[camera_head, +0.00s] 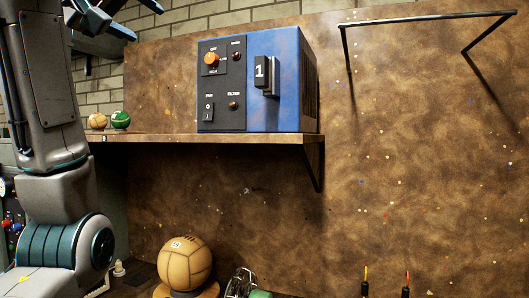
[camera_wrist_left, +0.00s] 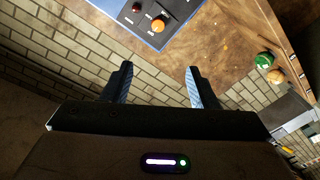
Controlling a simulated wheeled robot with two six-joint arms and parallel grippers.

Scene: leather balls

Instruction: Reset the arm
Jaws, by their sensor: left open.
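My left arm (camera_head: 45,90) comes in along the left side of the head view. Its gripper (camera_head: 130,22) is high at the upper left, partly cut off by the top edge. In the left wrist view my left gripper (camera_wrist_left: 160,68) is open, its two fingers apart with nothing between them. It is clear of the shelf (camera_head: 210,138) and of the blue control box (camera_head: 270,80). The right gripper is in neither view.
A tan ball (camera_head: 97,121) and a green ball (camera_head: 121,119) sit on the shelf's left part. Below, a larger leather ball (camera_head: 185,264) rests on a round stand. A black rail (camera_head: 430,18) juts from the brown wall panel at upper right.

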